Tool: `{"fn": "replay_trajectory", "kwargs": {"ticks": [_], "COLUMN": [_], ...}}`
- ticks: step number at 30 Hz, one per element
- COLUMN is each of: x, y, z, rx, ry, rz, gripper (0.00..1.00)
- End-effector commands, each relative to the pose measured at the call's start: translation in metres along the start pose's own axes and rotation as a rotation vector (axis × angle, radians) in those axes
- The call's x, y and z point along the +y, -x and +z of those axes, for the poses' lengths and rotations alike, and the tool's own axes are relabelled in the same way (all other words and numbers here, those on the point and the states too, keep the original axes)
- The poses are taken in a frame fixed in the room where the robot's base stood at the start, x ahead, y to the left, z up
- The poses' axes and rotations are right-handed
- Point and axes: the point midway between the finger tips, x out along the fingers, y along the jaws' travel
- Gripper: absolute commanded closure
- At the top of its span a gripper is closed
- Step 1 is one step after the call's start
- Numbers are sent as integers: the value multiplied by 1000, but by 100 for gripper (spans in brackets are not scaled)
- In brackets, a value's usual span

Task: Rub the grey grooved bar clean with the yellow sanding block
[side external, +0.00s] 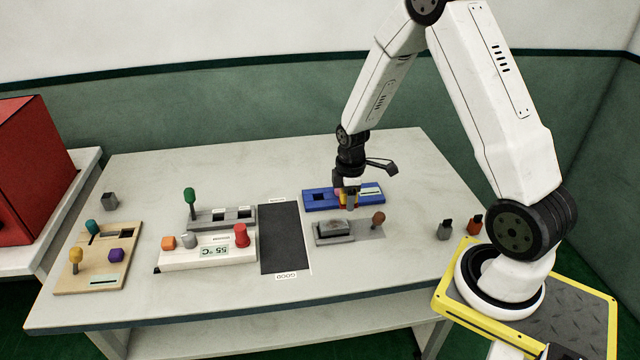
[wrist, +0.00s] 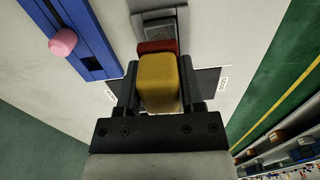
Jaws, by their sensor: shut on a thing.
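The yellow sanding block (wrist: 157,80) is held between the two fingers of my gripper (wrist: 160,78), with a red layer at its far end. In the wrist view, a grey piece (wrist: 160,25) shows beyond the block. I cannot tell its grooves, and no contact with the block shows.
The blue tray (side external: 372,198) lies behind, with a pink knob (wrist: 63,42) on it. A dark mat (side external: 283,238) lies left, then a white panel (side external: 208,252) and a wooden board (side external: 70,280). The table's front right is mostly clear.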

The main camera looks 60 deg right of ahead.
Motion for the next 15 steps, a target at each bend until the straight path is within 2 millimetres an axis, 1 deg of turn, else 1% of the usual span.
{"fn": "replay_trajectory", "kwargs": {"ticks": [1,6,15], "x": [0,0,0], "y": [5,16,18], "z": [0,0,0], "rx": [1,0,0], "ry": [0,0,0], "rz": [2,0,-1], "gripper": [100,100,100]}}
